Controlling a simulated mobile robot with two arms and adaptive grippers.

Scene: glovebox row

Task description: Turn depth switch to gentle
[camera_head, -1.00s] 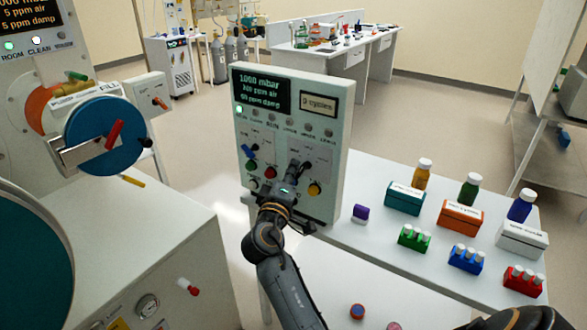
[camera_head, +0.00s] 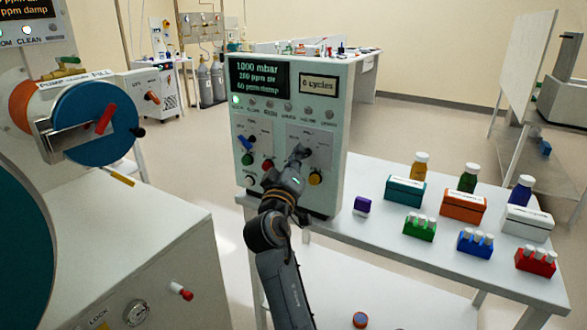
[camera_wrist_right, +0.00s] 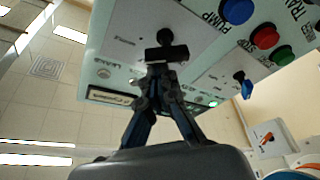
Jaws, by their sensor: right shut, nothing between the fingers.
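The control panel (camera_head: 322,115) stands upright on the white table, with a lit screen and a small cycles display. A dark switch with a bar handle (camera_head: 300,152) sits on its right label plate; its small lettering is unreadable, so I cannot tell its setting. A blue lever switch (camera_head: 245,142) is on the left plate. My right gripper (camera_head: 291,174) is shut and empty, just below the dark switch. In the right wrist view the shut fingertips (camera_wrist_right: 157,76) are at the dark switch (camera_wrist_right: 167,52); whether they touch is unclear. My left gripper is out of view.
Green (camera_head: 247,159), red (camera_head: 267,165) and yellow (camera_head: 315,178) buttons sit low on the panel; a blue button (camera_wrist_right: 237,11) shows in the right wrist view. Bottles and boxes stand to the right. A glovebox (camera_head: 130,255) is on the left.

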